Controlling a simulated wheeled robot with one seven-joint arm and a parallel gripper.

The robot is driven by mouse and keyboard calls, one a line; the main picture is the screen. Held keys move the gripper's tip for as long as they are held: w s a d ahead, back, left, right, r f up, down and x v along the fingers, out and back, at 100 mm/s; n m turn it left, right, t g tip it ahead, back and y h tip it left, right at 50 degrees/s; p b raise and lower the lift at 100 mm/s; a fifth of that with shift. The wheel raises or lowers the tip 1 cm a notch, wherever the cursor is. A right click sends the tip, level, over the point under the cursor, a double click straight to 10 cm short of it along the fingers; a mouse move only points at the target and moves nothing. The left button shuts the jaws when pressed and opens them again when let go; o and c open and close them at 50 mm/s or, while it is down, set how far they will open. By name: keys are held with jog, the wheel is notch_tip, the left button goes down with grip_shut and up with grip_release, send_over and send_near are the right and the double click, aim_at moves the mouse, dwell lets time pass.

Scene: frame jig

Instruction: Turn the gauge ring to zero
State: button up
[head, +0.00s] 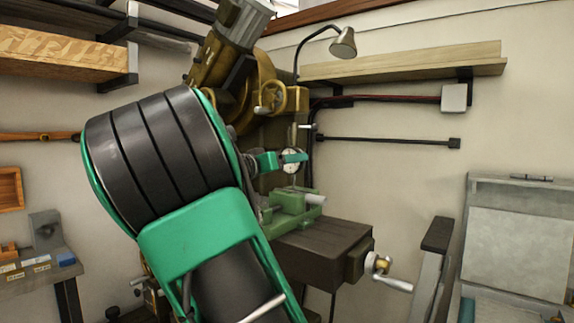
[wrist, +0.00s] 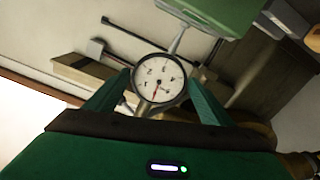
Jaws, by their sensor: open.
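The dial gauge (wrist: 160,78) has a round white face, a dark rim ring and a reddish needle that points roughly down in the wrist view. The small numbers are too blurred to read. In the head view the gauge (head: 291,163) hangs on the machine above the green vise, partly covered by my gripper. My gripper (wrist: 160,72) is open, its two green fingers on either side of the gauge. A narrow gap seems to show beside the rim, but I cannot tell the depth. My gripper also shows in the head view (head: 282,159).
A green vise (head: 287,220) stands on the dark machine table (head: 325,242) below the gauge. The machine head (head: 232,65) and its handwheel (head: 270,97) are close above. A lamp (head: 343,43) and a wooden shelf (head: 420,62) are on the wall behind.

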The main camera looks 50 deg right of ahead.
jog(key=a, duration=0.7)
jog(key=shift+s, duration=0.25)
jog(key=shift+s, duration=0.1)
dwell(0.4)
